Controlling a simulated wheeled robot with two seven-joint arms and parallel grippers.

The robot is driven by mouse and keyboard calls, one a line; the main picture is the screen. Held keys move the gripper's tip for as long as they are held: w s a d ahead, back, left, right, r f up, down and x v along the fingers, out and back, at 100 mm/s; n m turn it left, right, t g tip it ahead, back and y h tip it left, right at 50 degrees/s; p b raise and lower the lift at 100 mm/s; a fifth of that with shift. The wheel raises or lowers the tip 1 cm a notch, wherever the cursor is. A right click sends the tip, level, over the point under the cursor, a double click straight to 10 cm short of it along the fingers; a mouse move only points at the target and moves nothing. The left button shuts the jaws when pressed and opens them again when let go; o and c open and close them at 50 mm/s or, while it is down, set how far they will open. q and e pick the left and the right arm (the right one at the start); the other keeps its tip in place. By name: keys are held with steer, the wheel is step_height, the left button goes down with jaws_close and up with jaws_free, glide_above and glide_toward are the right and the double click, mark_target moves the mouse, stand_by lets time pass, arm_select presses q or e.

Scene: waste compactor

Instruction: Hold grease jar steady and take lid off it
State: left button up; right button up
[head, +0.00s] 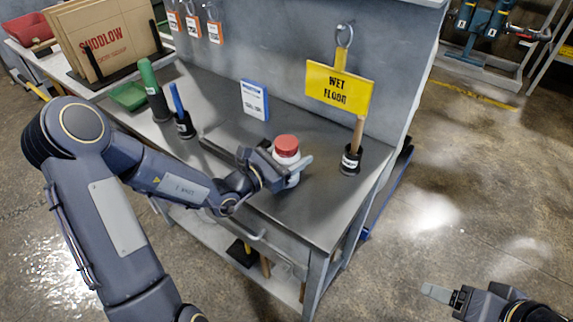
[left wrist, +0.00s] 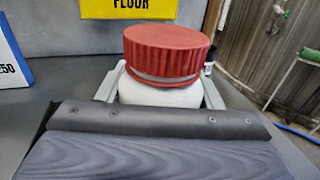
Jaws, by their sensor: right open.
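The grease jar (head: 293,180) is white with a red ribbed lid (head: 286,145) and stands upright on the grey bench. The lid is on the jar. My left gripper (head: 285,168) is at the jar, its fingers on both sides of the white body below the lid. In the left wrist view the jar (left wrist: 160,95) and its red lid (left wrist: 167,50) are centred, and both fingers look pressed against the jar. The jar's lower part is hidden there by my gripper. My right gripper (head: 440,293) is open and empty at the lower right, over the floor, away from the bench.
A yellow wet floor sign (head: 338,88) hangs behind the jar. A black holder with a wooden handle (head: 351,160) stands right of it. A blue-and-white card (head: 255,100), blue tool (head: 182,120) and green tool (head: 153,90) stand left. The bench front right (head: 320,205) is clear.

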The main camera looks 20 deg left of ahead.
mark_target(294, 142)
arm_select(q)
steer(key=c, duration=0.4)
steer(key=shift+r, duration=0.1)
steer(key=shift+r, duration=0.55)
steer(key=r, duration=0.3)
steer(key=shift+s, duration=0.4)
steer(key=shift+s+a+r+p, duration=0.1)
steer(key=shift+s+r+p, duration=0.2)
steer(key=shift+s+r, duration=1.55)
steer(key=shift+s+a+r+p, duration=0.2)
steer(key=shift+s+r, duration=0.9)
steer(key=shift+s, duration=1.5)
steer(key=shift+s+a+r+p, duration=0.1)
steer(key=shift+s+r+p, duration=0.25)
steer(key=shift+s+r, duration=1.5)
steer(key=shift+s+f, duration=0.3)
steer(key=shift+f, duration=0.1)
